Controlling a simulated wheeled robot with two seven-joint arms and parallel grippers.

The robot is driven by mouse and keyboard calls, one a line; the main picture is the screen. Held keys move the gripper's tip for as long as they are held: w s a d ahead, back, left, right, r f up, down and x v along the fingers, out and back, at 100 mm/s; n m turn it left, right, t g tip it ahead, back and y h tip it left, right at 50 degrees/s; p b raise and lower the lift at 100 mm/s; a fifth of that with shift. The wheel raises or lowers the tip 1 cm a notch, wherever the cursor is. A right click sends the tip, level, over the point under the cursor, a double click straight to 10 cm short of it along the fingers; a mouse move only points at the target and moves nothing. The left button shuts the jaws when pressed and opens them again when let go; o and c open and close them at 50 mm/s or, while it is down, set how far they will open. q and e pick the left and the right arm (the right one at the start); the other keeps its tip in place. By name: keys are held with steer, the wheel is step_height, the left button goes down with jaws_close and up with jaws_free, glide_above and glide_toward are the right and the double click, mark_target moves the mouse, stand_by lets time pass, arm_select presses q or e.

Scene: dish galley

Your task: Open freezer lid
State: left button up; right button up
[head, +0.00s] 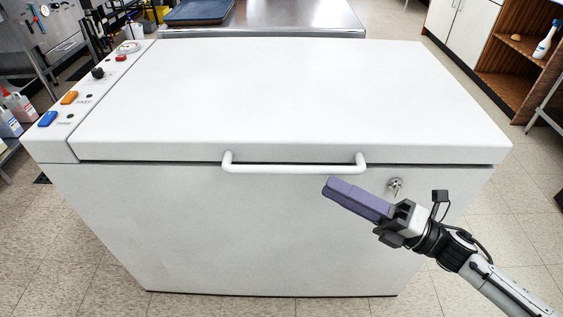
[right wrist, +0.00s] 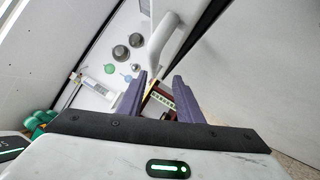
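The white chest freezer (head: 250,235) fills the middle of the head view. Its lid (head: 290,95) lies flat and shut, with a thin dark seam under its front edge. A white bar handle (head: 292,170) is fixed at the lid's front edge; its end also shows in the right wrist view (right wrist: 163,42). My right gripper (head: 330,186) has purple fingers and is just below the handle's right end, apart from it. In the right wrist view the fingers (right wrist: 160,78) are spread with nothing between them, and the handle lies beyond the tips. My left gripper is not in view.
A key lock (head: 395,186) is on the freezer front beside my right gripper. A control strip with knobs and switches (head: 97,73) runs along the freezer's left side. A steel table (head: 290,18) with a blue tray (head: 199,11) stands behind. A wooden shelf (head: 505,75) is at right.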

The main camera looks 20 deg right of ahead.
mark_target(290, 166)
steer(key=w+a+r+n, duration=0.1)
steer(key=w+a, duration=0.1)
steer(key=w+a+r+n+g+y, duration=0.1)
steer(key=a, duration=0.2)
steer(key=w+a+r+n, duration=0.1)
steer(key=w+a, duration=0.1)
steer(key=a, duration=0.1)
steer(key=shift+w+a+g+y, duration=0.25)
steer(key=shift+w+g+y, duration=0.05)
steer(key=shift+g, duration=0.1)
jaws_close()
